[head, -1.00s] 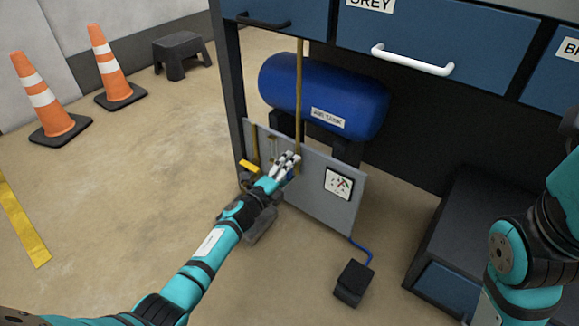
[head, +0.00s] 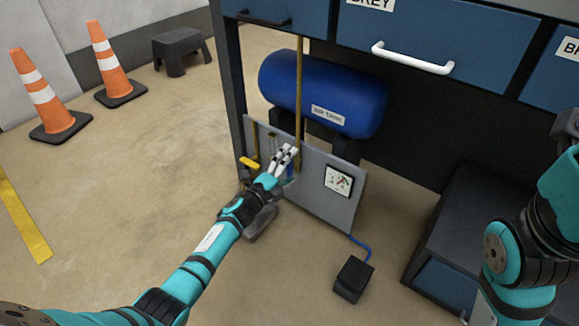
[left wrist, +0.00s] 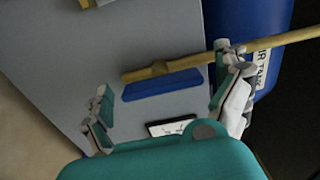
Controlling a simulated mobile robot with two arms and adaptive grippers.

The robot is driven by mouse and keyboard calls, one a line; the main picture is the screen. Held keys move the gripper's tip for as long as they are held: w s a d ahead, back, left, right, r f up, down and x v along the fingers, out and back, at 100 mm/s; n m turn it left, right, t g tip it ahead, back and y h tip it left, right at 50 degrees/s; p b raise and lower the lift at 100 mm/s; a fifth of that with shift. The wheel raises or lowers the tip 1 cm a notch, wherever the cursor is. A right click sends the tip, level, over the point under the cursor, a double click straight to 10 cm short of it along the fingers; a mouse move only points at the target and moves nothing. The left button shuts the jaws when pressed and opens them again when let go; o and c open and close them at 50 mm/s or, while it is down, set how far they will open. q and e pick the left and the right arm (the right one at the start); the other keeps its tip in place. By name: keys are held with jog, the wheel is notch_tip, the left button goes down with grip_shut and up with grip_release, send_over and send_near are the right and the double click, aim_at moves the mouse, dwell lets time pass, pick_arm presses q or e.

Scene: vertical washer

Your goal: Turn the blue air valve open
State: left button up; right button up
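The blue valve handle (left wrist: 163,88) lies along the brass pipe (left wrist: 180,66) on the grey panel in the left wrist view. It is long, flat and roughly parallel to the pipe. My left gripper (left wrist: 165,108) is open, with one finger to each side of the handle; I see no contact. In the head view my left gripper (head: 284,159) is in front of the grey panel (head: 315,199) and mostly hides the handle. My right arm shows at the right edge of the head view, but its gripper is out of view.
The blue air tank (head: 322,95) sits behind the panel. A yellow handle (head: 249,163) is left of my left gripper, and a gauge (head: 338,181) is right of it. A black pedal (head: 353,279) lies on the floor below. Traffic cones stand far left, with open floor between.

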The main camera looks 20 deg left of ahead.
pick_arm(q)
jog(key=v, duration=1.2)
dwell(0.3)
